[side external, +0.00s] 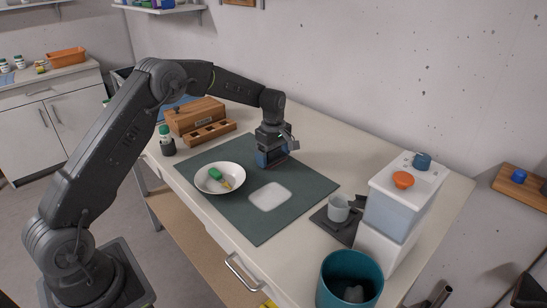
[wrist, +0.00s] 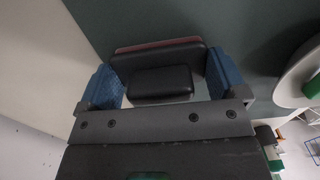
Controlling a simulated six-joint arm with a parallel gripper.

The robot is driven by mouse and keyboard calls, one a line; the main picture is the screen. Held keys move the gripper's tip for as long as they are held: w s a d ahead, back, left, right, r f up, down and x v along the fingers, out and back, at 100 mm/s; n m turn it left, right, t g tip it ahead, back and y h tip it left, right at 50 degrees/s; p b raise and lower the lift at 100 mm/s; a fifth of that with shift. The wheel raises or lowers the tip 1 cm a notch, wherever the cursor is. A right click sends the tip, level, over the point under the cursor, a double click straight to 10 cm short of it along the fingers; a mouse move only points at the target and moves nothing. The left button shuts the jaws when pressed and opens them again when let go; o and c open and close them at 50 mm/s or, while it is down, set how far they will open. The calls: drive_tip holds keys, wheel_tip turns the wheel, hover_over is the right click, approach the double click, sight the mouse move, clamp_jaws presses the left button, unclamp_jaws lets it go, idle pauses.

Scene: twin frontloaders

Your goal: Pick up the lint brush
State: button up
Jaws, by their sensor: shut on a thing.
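My gripper (side external: 271,157) points down over the far part of the dark green mat (side external: 250,224). In the wrist view its blue fingers (wrist: 162,80) are shut on the lint brush (wrist: 158,60), a black block with a dull red edge along its far side. The brush sits between the fingers. In the side external view the gripper mostly hides the brush, and I cannot tell whether it touches the mat.
A white plate (side external: 206,187) with a green-headed item (side external: 215,174) lies on the mat, left of a white flat pad (side external: 270,196). A wooden box (side external: 194,116) stands behind. A mug (side external: 339,208), a dispenser (side external: 391,215) and a teal bin (side external: 349,283) stand right.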

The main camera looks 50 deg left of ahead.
drive_tip(key=shift+r, duration=0.1)
drive_tip(key=shift+r, duration=0.55)
wheel_tip(320, 180, up, 3)
drive_tip(key=shift+w+f, duration=0.1)
drive_tip(key=shift+f, duration=0.1)
drive_tip(key=s+a+r, duration=0.7)
drive_tip(key=a, duration=0.2)
drive_tip(key=shift+s, duration=0.25)
